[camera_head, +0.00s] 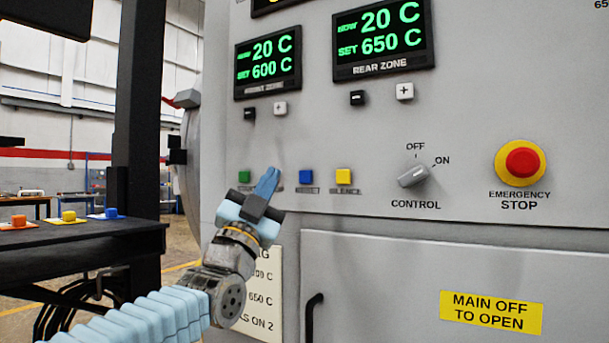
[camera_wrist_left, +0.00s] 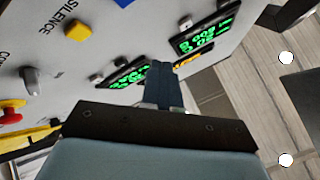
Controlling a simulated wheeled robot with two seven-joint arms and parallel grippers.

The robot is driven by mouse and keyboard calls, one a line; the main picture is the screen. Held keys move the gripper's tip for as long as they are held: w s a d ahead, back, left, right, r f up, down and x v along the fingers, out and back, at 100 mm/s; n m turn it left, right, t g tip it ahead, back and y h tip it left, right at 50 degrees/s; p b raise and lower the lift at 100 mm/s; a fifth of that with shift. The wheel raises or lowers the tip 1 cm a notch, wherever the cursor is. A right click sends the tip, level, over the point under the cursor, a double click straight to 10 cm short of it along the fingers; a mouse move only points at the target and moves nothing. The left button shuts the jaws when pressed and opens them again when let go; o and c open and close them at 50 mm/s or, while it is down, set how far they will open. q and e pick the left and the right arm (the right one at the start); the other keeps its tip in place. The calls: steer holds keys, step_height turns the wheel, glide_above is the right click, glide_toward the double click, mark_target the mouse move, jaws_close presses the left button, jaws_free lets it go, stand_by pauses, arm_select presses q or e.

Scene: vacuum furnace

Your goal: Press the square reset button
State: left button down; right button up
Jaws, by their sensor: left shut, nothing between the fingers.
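The blue square reset button (camera_head: 305,176) is on the grey panel, in the row of small square buttons, with a partly legible label below it. In the left wrist view a blue patch at the top edge (camera_wrist_left: 122,3) appears to be this button, mostly cut off. My left gripper (camera_head: 269,174) is shut and empty, its fingers pointing up just left of the blue button and hiding part of the row. Its shut fingers also show in the left wrist view (camera_wrist_left: 162,70). I cannot tell whether the fingertips touch the panel. My right gripper is not in view.
A green button (camera_head: 244,176) and a yellow silence button (camera_head: 343,176) flank the blue one. The control knob (camera_head: 413,175) and red emergency stop (camera_head: 522,162) are to the right. A door handle (camera_head: 314,316) sticks out below. A dark bench (camera_head: 95,228) is at left.

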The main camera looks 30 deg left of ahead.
mark_target(306, 177)
arm_select(q)
steer(key=shift+w+d+p, duration=0.15)
steer(key=shift+w+p, duration=0.7)
steer(key=shift+w, duration=1.05)
steer(key=shift+w+d+p, duration=0.15)
steer(key=shift+w+p, duration=0.65)
steer(key=shift+w, duration=1.1)
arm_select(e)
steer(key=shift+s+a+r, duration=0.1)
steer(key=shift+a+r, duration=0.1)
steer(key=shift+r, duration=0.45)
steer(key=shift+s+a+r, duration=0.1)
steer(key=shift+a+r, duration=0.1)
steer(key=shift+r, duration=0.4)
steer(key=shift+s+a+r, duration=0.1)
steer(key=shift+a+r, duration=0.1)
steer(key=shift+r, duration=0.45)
arm_select(q)
steer(key=shift+w, duration=0.15)
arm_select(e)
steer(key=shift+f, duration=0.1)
arm_select(q)
steer(key=shift+w, duration=0.25)
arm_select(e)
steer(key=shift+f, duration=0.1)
